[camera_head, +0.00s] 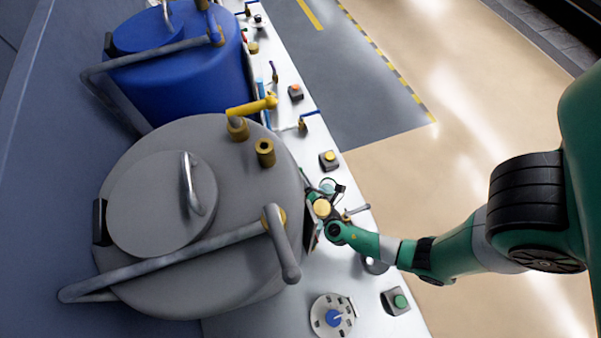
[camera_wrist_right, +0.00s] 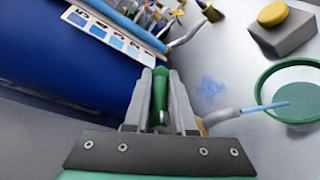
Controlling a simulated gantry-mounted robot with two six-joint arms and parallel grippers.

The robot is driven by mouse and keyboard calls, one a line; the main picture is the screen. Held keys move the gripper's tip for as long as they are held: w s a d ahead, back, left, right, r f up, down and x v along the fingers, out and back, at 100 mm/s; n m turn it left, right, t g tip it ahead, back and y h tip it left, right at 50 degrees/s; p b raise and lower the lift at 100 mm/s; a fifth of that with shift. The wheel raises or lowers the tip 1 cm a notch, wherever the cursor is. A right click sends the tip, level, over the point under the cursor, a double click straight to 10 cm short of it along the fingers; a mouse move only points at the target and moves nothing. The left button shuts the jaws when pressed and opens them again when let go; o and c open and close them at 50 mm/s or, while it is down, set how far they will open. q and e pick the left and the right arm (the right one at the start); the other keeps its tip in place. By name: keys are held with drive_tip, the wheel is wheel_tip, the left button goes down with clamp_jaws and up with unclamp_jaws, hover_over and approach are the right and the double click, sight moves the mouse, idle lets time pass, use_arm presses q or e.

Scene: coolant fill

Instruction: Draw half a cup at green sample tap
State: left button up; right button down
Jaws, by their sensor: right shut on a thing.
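In the head view my right gripper (camera_head: 318,203) reaches in beside the front of the grey tank (camera_head: 150,150). In the right wrist view its fingers (camera_wrist_right: 162,90) are shut on an upright green tap handle (camera_wrist_right: 160,88). A metal spout (camera_wrist_right: 228,116) comes out to the right of the fingers. A thin pale blue streak (camera_wrist_right: 272,106), seemingly liquid, runs from the spout to a round cup (camera_wrist_right: 298,72) with a green rim. The cup's inside looks green-grey; its fill level cannot be told. The cup also shows as a pale ring in the head view (camera_head: 328,185). My left gripper is not in view.
A box with a yellow button (camera_wrist_right: 274,14) stands beside the cup. A blue tank (camera_head: 180,75) stands farther back. A green-button box (camera_head: 398,302) and a round dial plate (camera_head: 332,317) are on the front bench. Open floor (camera_head: 430,180) lies to the right.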

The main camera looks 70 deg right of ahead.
drive_tip(key=shift+w+f+n+t+y+b, duration=0.15)
drive_tip(key=shift+f+n+t+y+b, duration=0.1)
drive_tip(key=shift+n+t+y+b, duration=0.8)
drive_tip(key=shift+w+a+b, duration=0.1)
drive_tip(key=shift+a+b, duration=0.05)
drive_tip(key=shift+b, duration=0.25)
drive_tip(key=shift+w+a+r+n+y, duration=0.15)
drive_tip(key=shift+r+n+y, duration=0.1)
drive_tip(key=shift+y, duration=0.2)
drive_tip(key=c, duration=0.8)
unclamp_jaws()
drive_tip(key=shift+o, duration=0.2)
